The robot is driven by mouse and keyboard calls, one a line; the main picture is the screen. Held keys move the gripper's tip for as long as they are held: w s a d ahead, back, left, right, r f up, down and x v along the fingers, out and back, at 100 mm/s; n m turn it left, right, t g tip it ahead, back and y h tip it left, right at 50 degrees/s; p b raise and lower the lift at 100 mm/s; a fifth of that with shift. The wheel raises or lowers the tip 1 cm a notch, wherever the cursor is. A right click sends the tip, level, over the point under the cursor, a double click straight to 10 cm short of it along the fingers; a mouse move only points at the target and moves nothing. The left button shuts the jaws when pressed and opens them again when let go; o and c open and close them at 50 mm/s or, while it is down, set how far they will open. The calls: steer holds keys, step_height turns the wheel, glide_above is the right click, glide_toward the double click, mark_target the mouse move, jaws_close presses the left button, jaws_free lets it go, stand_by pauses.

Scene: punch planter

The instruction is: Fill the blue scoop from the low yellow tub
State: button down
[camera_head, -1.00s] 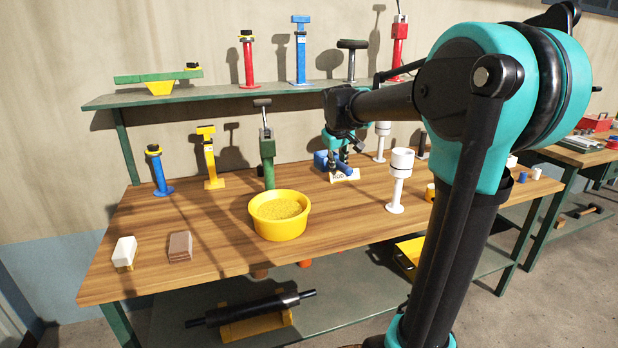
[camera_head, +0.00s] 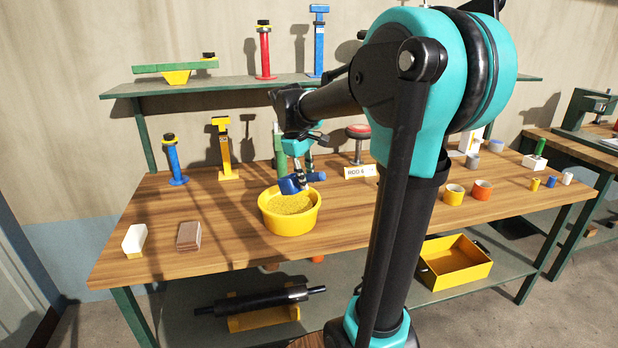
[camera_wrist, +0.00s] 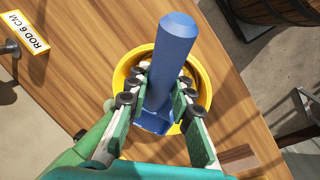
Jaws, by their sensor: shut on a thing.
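The low yellow tub (camera_head: 289,226) stands on the wooden bench, filled with yellow grainy material (camera_head: 288,203). My gripper (camera_head: 301,176) is above the tub's back right side, pointing down. It is shut on the blue scoop (camera_head: 289,186), which is held over the tub near its rim. In the wrist view, the blue handle (camera_wrist: 173,45) runs between the fingers, and the scoop's blue head (camera_wrist: 155,122) lies in front of the tub's round yellow rim (camera_wrist: 205,82). I cannot tell whether the scoop touches the grains or holds any.
A sign reading ROD 6 CM (camera_wrist: 27,33) stands behind the tub, to its right. A white block (camera_head: 134,239) and a brown block (camera_head: 188,235) lie to the left. Blue (camera_head: 174,160) and yellow (camera_head: 222,150) posts stand behind. Cups (camera_head: 454,194) are at right.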

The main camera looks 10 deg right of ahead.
steer(key=shift+w+a+f+g+h, duration=0.3)
steer(key=shift+w+a+g+h, duration=0.15)
steer(key=shift+w+g, duration=0.3)
steer(key=shift+s+d+f, duration=0.15)
steer(key=shift+s+f, duration=0.05)
steer(key=shift+f, duration=3.2)
steer(key=shift+s+d+r, duration=0.1)
steer(key=shift+r, duration=1.65)
steer(key=shift+s+r, duration=0.1)
steer(key=shift+r, duration=1.6)
steer(key=shift+s+d+f+t+y, duration=0.1)
steer(key=shift+s+d+t+y, duration=0.25)
steer(key=shift+s+t+y, duration=0.25)
steer(key=t, duration=0.1)
steer(key=s+t+y, duration=0.1)
steer(key=t, duration=0.1)
steer(key=d+t+y, duration=0.1)
steer(key=shift+s+f+m+t, duration=0.25)
steer(key=shift+s+m, duration=0.05)
steer(key=shift+s, duration=0.05)
